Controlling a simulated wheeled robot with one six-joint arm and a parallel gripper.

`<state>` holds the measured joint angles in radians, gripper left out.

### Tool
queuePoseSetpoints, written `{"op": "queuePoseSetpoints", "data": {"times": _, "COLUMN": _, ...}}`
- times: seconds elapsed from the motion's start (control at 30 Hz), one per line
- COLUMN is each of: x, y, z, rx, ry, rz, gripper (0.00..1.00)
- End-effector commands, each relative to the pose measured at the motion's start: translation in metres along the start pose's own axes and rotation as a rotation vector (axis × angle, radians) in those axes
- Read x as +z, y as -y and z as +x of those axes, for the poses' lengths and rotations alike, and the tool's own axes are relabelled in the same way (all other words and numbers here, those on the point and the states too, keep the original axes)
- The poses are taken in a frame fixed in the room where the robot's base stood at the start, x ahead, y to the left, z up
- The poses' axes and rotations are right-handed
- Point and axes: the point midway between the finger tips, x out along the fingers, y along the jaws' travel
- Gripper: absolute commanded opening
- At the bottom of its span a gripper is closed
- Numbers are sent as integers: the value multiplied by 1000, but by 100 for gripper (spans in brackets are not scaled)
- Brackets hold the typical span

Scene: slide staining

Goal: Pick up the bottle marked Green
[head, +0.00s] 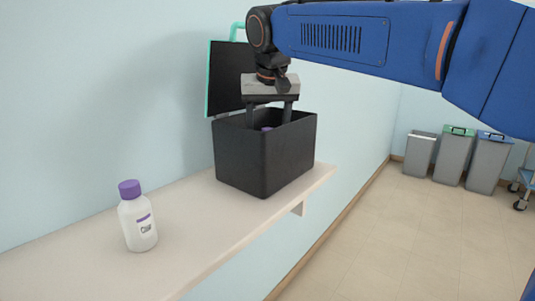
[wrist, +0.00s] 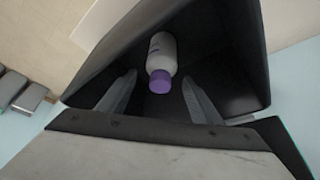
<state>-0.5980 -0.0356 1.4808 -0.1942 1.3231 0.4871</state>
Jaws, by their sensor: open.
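A white bottle with a purple cap (wrist: 161,62) is inside a black open box (head: 262,158); only its cap (head: 267,129) shows in the head view. Its label is too small to read. My gripper (head: 268,118) is above the box with its fingers reaching into the opening. In the wrist view my gripper (wrist: 160,78) is open, with one finger on each side of the bottle and gaps on both sides. A second white bottle with a purple cap (head: 138,218) stands upright on the shelf; its label seems to read "Clear".
The shelf is clear between the box and the second bottle. Grey bins (head: 452,158) stand on the floor at the far right.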

Motion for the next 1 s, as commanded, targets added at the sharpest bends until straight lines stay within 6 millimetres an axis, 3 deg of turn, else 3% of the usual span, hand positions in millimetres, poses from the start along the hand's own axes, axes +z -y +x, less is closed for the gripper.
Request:
{"op": "queuePoseSetpoints", "data": {"times": 0.33, "x": 0, "y": 0, "z": 7, "rx": -1, "ry": -1, "rz": 0, "gripper": 59}}
{"op": "queuePoseSetpoints", "data": {"times": 0.5, "x": 0, "y": 0, "z": 7, "rx": -1, "ry": -1, "rz": 0, "gripper": 18}}
{"op": "queuePoseSetpoints", "data": {"times": 0.6, "x": 0, "y": 0, "z": 7, "rx": -1, "ry": -1, "rz": 0, "gripper": 0}}
{"op": "queuePoseSetpoints", "data": {"times": 0.87, "x": -1, "y": 0, "z": 5, "rx": -1, "ry": -2, "rz": 0, "gripper": 0}}
{"op": "queuePoseSetpoints", "data": {"times": 1.0, "x": -6, "y": 0, "z": -7, "rx": -1, "ry": -2, "rz": 1, "gripper": 0}}
